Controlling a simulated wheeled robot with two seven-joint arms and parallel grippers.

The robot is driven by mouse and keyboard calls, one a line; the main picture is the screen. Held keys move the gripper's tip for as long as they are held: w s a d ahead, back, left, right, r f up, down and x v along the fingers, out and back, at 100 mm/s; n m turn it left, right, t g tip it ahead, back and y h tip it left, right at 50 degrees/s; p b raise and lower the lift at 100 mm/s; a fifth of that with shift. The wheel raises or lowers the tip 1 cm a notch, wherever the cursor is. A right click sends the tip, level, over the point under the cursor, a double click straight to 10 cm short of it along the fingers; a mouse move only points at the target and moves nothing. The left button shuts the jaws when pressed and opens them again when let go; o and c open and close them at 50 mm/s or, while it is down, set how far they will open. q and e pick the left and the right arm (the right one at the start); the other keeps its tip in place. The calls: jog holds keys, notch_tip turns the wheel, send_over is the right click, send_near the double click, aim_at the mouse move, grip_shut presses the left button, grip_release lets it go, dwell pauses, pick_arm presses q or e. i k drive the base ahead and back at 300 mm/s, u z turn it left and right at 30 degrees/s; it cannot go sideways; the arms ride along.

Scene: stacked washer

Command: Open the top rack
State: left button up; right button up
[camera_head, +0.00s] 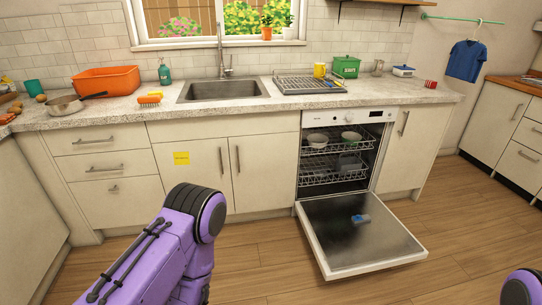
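The dishwasher (342,118) stands under the counter right of the sink. Its door (360,233) is folded down, almost flat above the floor, with a small blue item (361,218) on its inner face. The top rack (338,147) is inside the opening and holds pale bowls; it does not stick out past the front. The lower rack (332,177) is also inside, with a grey item at its right. A purple arm of mine comes in at lower left, and a bit of another shows at the lower right corner. Neither gripper is in view.
The lowered door takes up floor in front of the dishwasher. Wooden floor (465,245) is clear to its right.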

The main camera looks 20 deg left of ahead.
aim_at(326, 132)
jog(key=z, duration=0.8)
jog(key=i, duration=1.3)
jog(key=u, duration=0.75)
jog(key=i, duration=0.6)
jog(key=u, duration=0.6)
